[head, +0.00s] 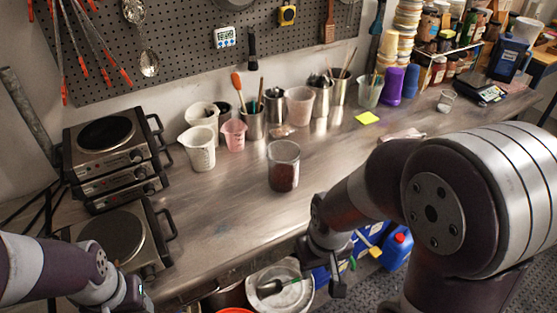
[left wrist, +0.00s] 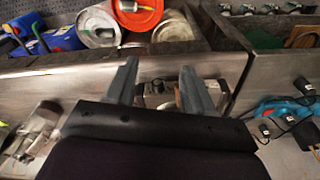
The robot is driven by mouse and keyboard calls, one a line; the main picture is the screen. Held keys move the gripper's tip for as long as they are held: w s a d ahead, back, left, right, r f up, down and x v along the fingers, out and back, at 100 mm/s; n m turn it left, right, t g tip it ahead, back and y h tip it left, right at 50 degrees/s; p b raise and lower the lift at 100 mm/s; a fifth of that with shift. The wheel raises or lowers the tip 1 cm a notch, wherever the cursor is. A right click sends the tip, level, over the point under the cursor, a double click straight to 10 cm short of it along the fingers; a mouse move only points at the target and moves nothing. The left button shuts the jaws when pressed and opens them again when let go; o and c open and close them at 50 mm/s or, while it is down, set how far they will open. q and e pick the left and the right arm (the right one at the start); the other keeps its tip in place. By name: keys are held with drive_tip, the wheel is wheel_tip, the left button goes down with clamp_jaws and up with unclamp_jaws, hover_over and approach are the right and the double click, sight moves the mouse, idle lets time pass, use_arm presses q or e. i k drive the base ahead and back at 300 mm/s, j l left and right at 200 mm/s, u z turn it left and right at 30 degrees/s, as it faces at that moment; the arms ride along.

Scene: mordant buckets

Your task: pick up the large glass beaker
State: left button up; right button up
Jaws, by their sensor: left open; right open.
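The large glass beaker (head: 283,165) stands upright on the middle of the steel counter, with dark reddish-brown contents in its lower part. My right gripper (head: 322,270) is open and empty, in front of the counter's front edge and apart from the beaker. My left gripper is at the bottom left of the head view, mostly cut off, near the front hot plate. In the left wrist view my left gripper (left wrist: 160,88) is open with nothing between its two fingers. I cannot tell whether a clear glass vessel at the lower left there is the beaker.
Stacked hot plates (head: 110,150) and a front hot plate (head: 120,240) occupy the counter's left. Plastic measuring jugs (head: 199,148) and steel cups stand behind the beaker. A yellow note (head: 367,118) lies to the right. Buckets (head: 280,290) and blue containers (head: 396,250) are below the counter.

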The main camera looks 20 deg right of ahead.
sight(283, 157)
drive_tip(key=k+l, duration=0.2)
drive_tip(key=l+u, duration=0.15)
drive_tip(key=l, duration=2.25)
drive_tip(key=i+l, duration=0.4)
drive_tip(key=i, duration=0.2)
drive_tip(key=i+l+u, duration=0.1)
drive_tip(key=i+l, duration=0.3)
drive_tip(key=i, duration=0.25)
